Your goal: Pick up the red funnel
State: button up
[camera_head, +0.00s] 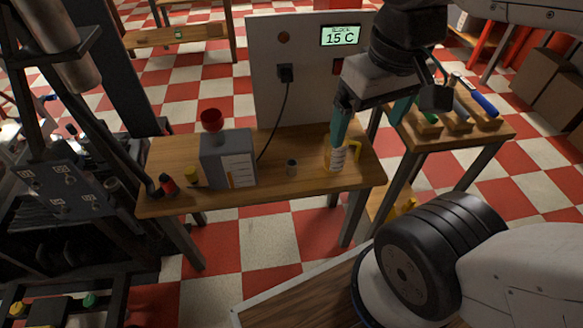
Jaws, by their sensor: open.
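The red funnel (211,117) sits on top of a grey box-shaped machine (222,158) at the left part of the wooden table. Its wide mouth faces up and its lower end is hard to make out against the box. My gripper (367,130) hangs over the right part of the table, well to the right of the funnel. Its teal fingers are spread apart and nothing shows between them.
A yellow-handled jug (340,156) stands below my left finger. A cable hangs from the back panel (265,80). A tool bench (480,138) is at right.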

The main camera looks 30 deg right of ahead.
aim_at(213, 119)
jog(key=z, duration=1.2)
jog(key=i, duration=0.55)
jog(key=u, duration=1.85)
